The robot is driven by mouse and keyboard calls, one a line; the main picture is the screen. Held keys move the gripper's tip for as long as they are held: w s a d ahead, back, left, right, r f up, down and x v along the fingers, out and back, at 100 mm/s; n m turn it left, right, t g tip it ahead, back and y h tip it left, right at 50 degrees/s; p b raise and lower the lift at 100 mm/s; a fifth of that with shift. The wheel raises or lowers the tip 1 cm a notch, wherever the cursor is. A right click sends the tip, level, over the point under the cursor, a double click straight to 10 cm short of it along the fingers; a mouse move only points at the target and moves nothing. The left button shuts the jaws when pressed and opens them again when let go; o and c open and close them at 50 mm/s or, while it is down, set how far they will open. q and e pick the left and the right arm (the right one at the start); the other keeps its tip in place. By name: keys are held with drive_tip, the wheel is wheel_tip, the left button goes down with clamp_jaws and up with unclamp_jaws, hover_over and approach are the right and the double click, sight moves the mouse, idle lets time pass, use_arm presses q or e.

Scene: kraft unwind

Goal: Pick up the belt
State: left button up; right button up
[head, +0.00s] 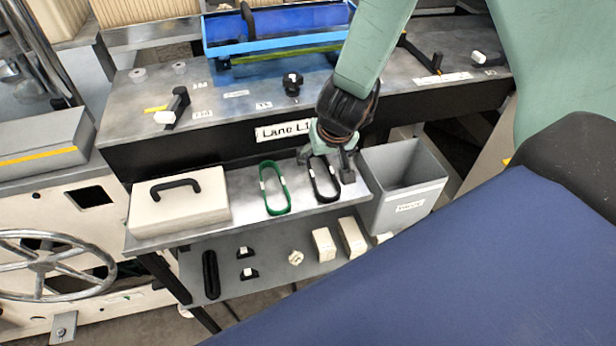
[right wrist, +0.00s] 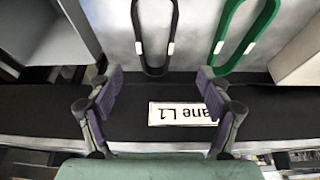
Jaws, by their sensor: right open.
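A black belt (head: 327,201), a narrow loop with white tags, lies on the grey shelf (head: 243,215) below the Lane L1 sign. A green belt (head: 278,213) of like shape lies to its left. In the right wrist view the black belt (right wrist: 155,72) and green belt (right wrist: 225,69) are at the top. My right gripper (head: 325,163) is open and empty, over the far end of the black belt and partly hiding it. The right wrist view shows its fingers (right wrist: 160,78) spread apart; whether they touch the belt is unclear. My left gripper is not in view.
A cream case (head: 180,210) with a black handle stands left of the belts. A grey bin (head: 410,195) stands right of the shelf. The Lane L1 sign (head: 284,130) is on the dark bench front behind. Small parts lie on the lower shelf (head: 270,275).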

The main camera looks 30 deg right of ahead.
sight(321, 176)
drive_tip(key=shift+d+f, duration=0.2)
drive_tip(key=shift+f, duration=0.25)
drive_tip(key=b+x, duration=0.3)
drive_tip(key=x, duration=0.3)
drive_tip(key=shift+d+f, duration=0.2)
drive_tip(key=shift+w+d+f, duration=0.1)
drive_tip(key=shift+f, duration=0.15)
drive_tip(key=shift+r, duration=0.15)
drive_tip(key=shift+s, duration=0.2)
drive_tip(key=shift+c, duration=0.8)
drive_tip(key=shift+w, duration=0.25)
drive_tip(key=c, duration=0.4)
drive_tip(key=shift+s, duration=0.2)
drive_tip(key=c, duration=0.7)
drive_tip(key=shift+w, duration=0.1)
drive_tip(key=shift+c, duration=0.2)
